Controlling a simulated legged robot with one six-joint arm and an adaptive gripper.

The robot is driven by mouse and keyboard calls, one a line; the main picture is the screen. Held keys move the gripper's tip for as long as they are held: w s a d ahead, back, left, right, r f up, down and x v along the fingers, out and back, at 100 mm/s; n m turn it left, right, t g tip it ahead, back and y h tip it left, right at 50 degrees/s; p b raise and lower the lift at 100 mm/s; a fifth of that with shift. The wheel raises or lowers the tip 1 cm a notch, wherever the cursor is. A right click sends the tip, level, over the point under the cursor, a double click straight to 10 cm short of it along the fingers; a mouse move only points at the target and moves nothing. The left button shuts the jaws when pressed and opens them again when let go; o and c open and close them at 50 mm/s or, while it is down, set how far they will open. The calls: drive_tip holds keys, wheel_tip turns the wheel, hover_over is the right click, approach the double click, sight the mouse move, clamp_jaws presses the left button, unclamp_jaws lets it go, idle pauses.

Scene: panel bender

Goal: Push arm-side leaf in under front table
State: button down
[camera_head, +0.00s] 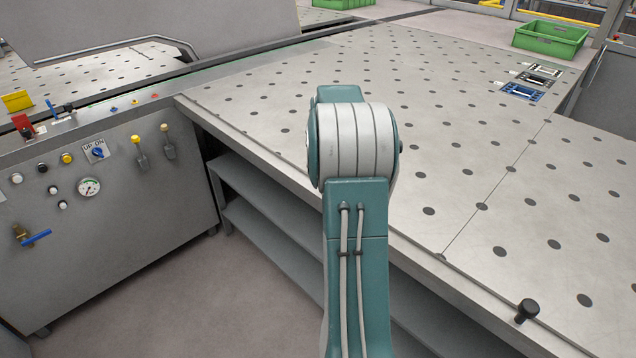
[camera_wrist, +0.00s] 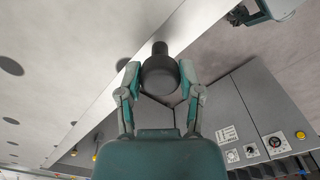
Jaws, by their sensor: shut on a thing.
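The front table (camera_head: 430,110) is a pale top with rows of dark round holes. A seam crosses it at the right, and a black knob (camera_head: 526,311) stands at the front edge right of this seam. I cannot tell which part is the arm-side leaf. My gripper (camera_wrist: 159,72) is hidden behind my arm in the head view. In the wrist view its two fingers are shut on a dark round knob (camera_wrist: 160,76) beside the table's edge. I cannot tell how this knob is attached.
Open shelves (camera_head: 270,220) lie under the table's front side. A grey control cabinet (camera_head: 100,210) with a gauge, levers and a blue-handled valve stands at the left. Green bins (camera_head: 550,38) sit at the back. Bare floor (camera_head: 190,300) lies in front of the shelves.

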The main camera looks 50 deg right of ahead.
drive_tip(key=shift+d, duration=0.1)
drive_tip(key=shift+c, duration=1.3)
unclamp_jaws()
drive_tip(key=shift+w+d, duration=0.1)
drive_tip(key=shift+d, duration=0.15)
